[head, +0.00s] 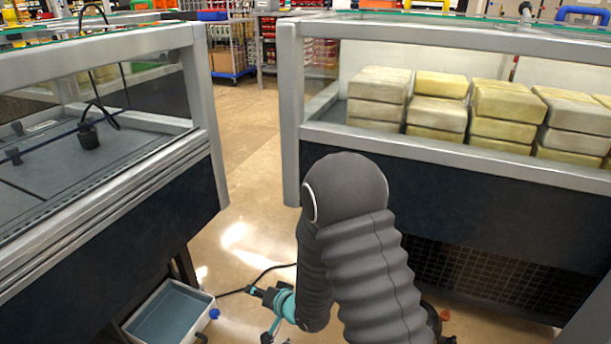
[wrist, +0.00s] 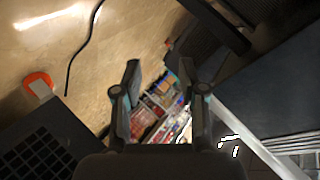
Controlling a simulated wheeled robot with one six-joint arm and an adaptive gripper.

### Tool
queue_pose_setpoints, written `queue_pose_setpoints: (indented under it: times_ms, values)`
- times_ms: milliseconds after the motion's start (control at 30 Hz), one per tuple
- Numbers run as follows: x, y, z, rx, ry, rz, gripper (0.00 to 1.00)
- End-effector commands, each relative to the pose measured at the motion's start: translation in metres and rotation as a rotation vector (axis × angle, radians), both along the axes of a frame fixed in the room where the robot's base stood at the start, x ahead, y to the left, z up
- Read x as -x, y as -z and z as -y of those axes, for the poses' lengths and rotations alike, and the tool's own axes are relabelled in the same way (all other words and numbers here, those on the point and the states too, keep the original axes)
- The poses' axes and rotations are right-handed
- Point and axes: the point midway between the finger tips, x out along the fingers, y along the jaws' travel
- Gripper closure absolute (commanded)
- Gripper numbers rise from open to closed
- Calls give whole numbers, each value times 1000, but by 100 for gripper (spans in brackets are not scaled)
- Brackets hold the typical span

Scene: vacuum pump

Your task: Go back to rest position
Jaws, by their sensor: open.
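My gripper (wrist: 160,68) shows in the wrist view with its two dark fingers spread apart. Nothing is between them; only background shows through the gap. In the head view my dark ribbed arm stands in the middle, in front of the gap between two display cases. Its teal end hangs low at the lower left of the arm, above the floor. The fingers are hard to make out there.
The left case (head: 196,85) holds a black device (head: 88,135). The right case (head: 290,110) holds stacked pale blocks (head: 436,114). A bluish tray (head: 170,318) is on the floor at the lower left. A dark cable (wrist: 84,45) runs across the floor.

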Motion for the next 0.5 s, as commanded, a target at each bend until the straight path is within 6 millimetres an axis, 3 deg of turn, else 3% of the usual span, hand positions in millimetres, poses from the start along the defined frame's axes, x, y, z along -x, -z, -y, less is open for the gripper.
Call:
queue_pose_setpoints:
  times_ms: [33, 267, 500]
  values:
    - [-9, -21, 12, 40, 18, 26, 59]
    - [-26, -90, 70, 250, 94, 78, 59]
    - [-16, -159, 135, 441, 163, 78, 59]
